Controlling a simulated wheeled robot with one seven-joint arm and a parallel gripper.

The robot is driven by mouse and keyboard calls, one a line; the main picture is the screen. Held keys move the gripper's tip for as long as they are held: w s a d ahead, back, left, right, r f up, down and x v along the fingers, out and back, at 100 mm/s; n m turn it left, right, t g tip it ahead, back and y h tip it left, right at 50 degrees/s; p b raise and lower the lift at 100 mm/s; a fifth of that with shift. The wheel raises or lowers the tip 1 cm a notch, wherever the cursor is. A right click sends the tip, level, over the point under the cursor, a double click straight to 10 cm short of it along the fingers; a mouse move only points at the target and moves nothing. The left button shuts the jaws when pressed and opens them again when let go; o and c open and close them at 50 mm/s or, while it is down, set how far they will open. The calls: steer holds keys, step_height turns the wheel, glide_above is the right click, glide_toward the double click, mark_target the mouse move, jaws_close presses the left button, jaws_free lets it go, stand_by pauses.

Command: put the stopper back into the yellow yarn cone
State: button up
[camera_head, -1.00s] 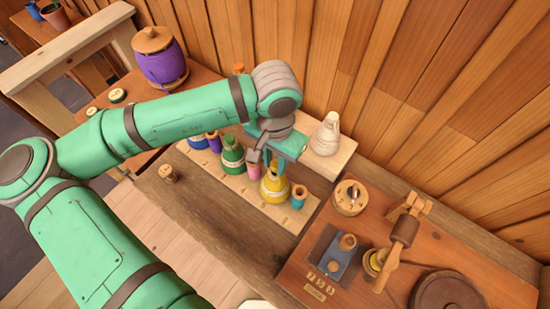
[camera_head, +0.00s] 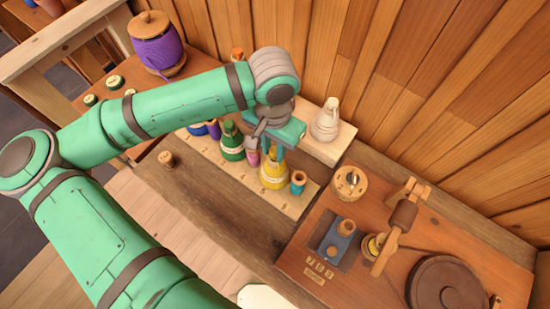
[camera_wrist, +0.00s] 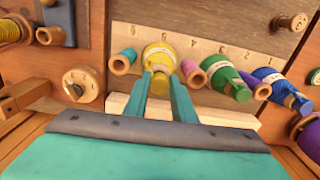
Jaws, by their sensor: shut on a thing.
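The yellow yarn cone (camera_head: 273,173) stands on the pale numbered board, with a light band around it; it also shows in the wrist view (camera_wrist: 160,52). My gripper (camera_head: 277,153) is directly above the cone, pointing down. In the wrist view its two teal fingers (camera_wrist: 163,78) close around a small yellow piece at the cone's top, which I take for the stopper (camera_wrist: 160,85). The fingers hide much of it. I cannot tell whether it is seated in the cone or just above it.
A pink spool (camera_wrist: 193,73) and a teal spool (camera_head: 298,182) flank the cone closely. Green (camera_head: 231,143) and blue (camera_wrist: 270,82) cones stand farther along the numbered board (camera_head: 215,160). A white cone (camera_head: 326,122) stands behind on a pale block.

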steer(key=shift+f, duration=0.9)
steer(key=o, duration=1.5)
steer(key=shift+r, duration=4.45)
